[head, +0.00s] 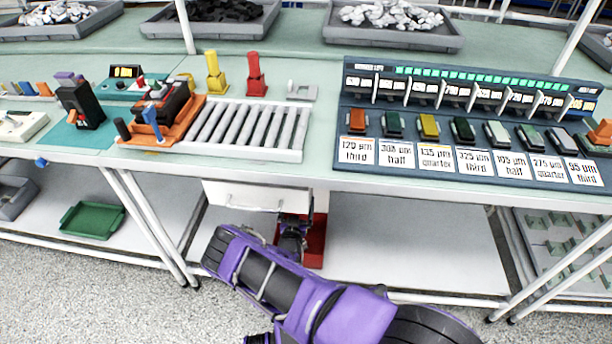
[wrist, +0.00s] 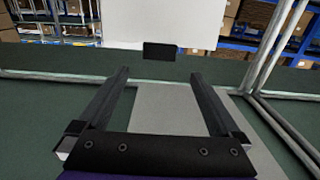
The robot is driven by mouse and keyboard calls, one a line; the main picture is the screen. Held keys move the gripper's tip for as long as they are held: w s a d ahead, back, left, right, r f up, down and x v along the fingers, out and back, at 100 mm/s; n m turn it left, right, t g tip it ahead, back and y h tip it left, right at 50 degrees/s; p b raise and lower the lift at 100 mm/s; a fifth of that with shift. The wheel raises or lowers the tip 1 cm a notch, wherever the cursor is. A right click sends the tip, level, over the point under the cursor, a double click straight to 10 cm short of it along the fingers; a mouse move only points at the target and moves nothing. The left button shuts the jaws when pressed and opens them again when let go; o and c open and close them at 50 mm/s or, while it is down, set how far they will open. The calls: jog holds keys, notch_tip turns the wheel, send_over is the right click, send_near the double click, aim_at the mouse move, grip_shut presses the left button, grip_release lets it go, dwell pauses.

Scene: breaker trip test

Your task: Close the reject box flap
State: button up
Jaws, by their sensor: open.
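A red box (head: 316,238) stands under the bench, just right of my gripper and partly hidden behind it. I cannot make out its flap in the head view. My gripper (head: 292,228) is low under the bench edge, largely covered by my purple arm. In the wrist view my gripper (wrist: 166,84) is open, its two dark fingers apart with nothing between them. A white panel (wrist: 190,24) with a black tab (wrist: 160,51) at its lower edge is ahead of the fingertips. I cannot tell whether this panel is the flap.
A white drawer front (head: 240,195) with a handle hangs under the bench left of my gripper. Bench legs (head: 150,225) stand at left, with a green tray (head: 92,220) on the lower shelf (head: 415,240). A roller rack (head: 248,128) and label panel (head: 470,130) sit above.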

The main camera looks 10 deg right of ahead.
jog(key=b+x, duration=0.3)
jog(key=x, duration=1)
jog(key=shift+w, duration=0.2)
jog(key=shift+d, duration=0.1)
jog(key=shift+c, duration=0.2)
grip_shut()
